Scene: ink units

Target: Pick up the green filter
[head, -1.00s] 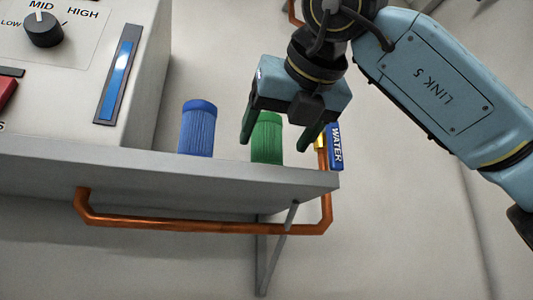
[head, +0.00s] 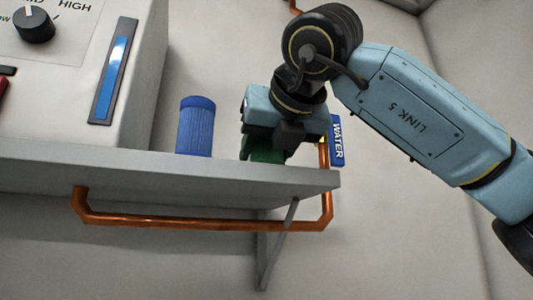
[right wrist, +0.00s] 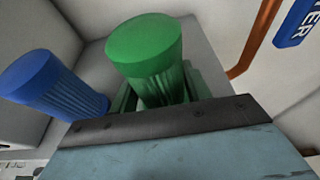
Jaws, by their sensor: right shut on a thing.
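The green filter (right wrist: 146,50) is a ribbed green cylinder with a smooth cap, standing upright on the grey shelf. In the head view my right gripper (head: 265,152) has come down over it from above and hides most of it. The right wrist view shows the filter between the fingers (right wrist: 155,95), which are also green. The right gripper is shut on the green filter. The filter's base is hidden behind the shelf edge and gripper. My left gripper is not in view.
A blue filter (head: 196,127) stands just left on the shelf (head: 180,178). A control unit (head: 70,100) with a knob is further left. A copper pipe (head: 210,226) runs below the shelf edge. A blue WATER sign (head: 337,142) is close on the right.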

